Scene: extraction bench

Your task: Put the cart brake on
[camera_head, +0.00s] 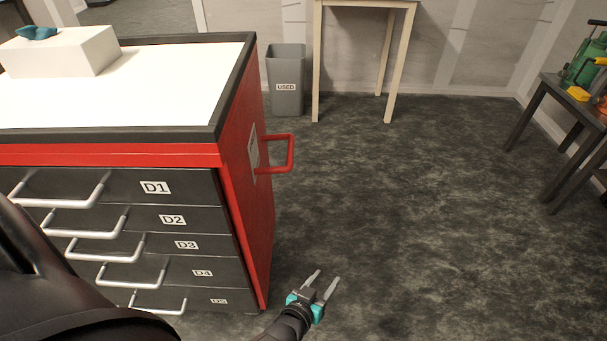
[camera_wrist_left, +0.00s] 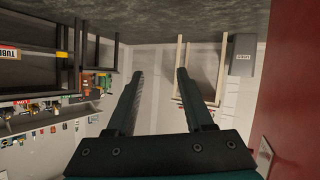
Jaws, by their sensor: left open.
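The cart is a red cabinet with dark drawers labelled D1 to D5 (camera_head: 262,215) and a white top with a black rim. A red push handle (camera_head: 290,153) sticks out from its right side. No brake shows in either view; the cart's underside and wheels are hidden. My left gripper (camera_head: 323,283) is open and empty, low beside the cart's lower right corner and apart from it. In the left wrist view my open fingers (camera_wrist_left: 160,75) have nothing between them, and the cart's red side (camera_wrist_left: 295,90) is at the right. My right gripper is not in view.
A grey bin labelled USED (camera_head: 287,85) and a pale wooden table (camera_head: 317,60) stand by the back wall. A dark table (camera_head: 545,85) with green and orange items is at the right. A white block (camera_head: 60,55) lies on the cart. The floor right of the cart is clear.

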